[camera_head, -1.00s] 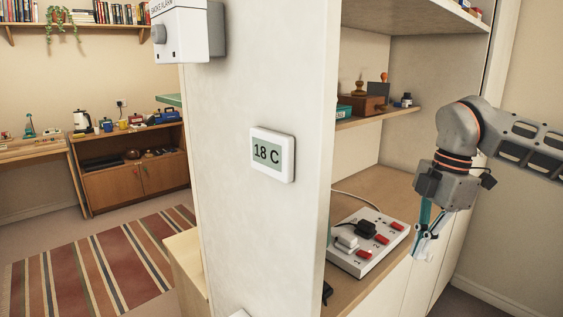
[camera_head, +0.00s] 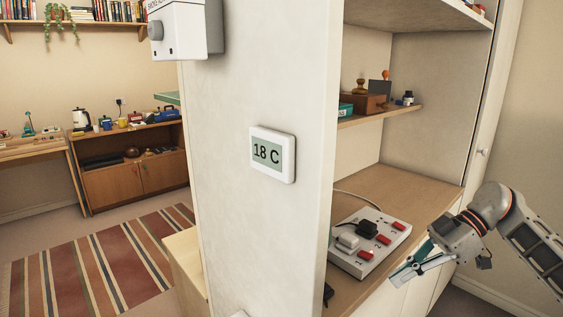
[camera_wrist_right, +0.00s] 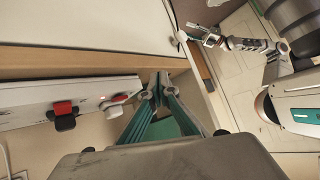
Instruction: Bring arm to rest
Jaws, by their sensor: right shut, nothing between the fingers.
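My right gripper (camera_head: 404,276) is at the lower right of the head view, in front of the cabinet's lower shelf edge. Its fingers point to the left and slightly down, and they are shut and empty. In the right wrist view the fingertips (camera_wrist_right: 158,88) meet close to the wooden shelf edge, beside the power strip. The arm comes in from the right with its elbow side low. My left gripper is outside the head view. In the right wrist view a small metal gripper-like part (camera_wrist_right: 208,38), probably my left gripper, shows too small to judge.
A white power strip (camera_head: 351,263) with red switches and plugs lies on the lower wooden shelf (camera_head: 412,190), close to my right gripper. A cabinet side wall (camera_head: 262,225) carries a thermostat (camera_head: 272,154) reading 18 C. The upper shelf (camera_head: 385,115) holds a wooden box (camera_head: 366,103).

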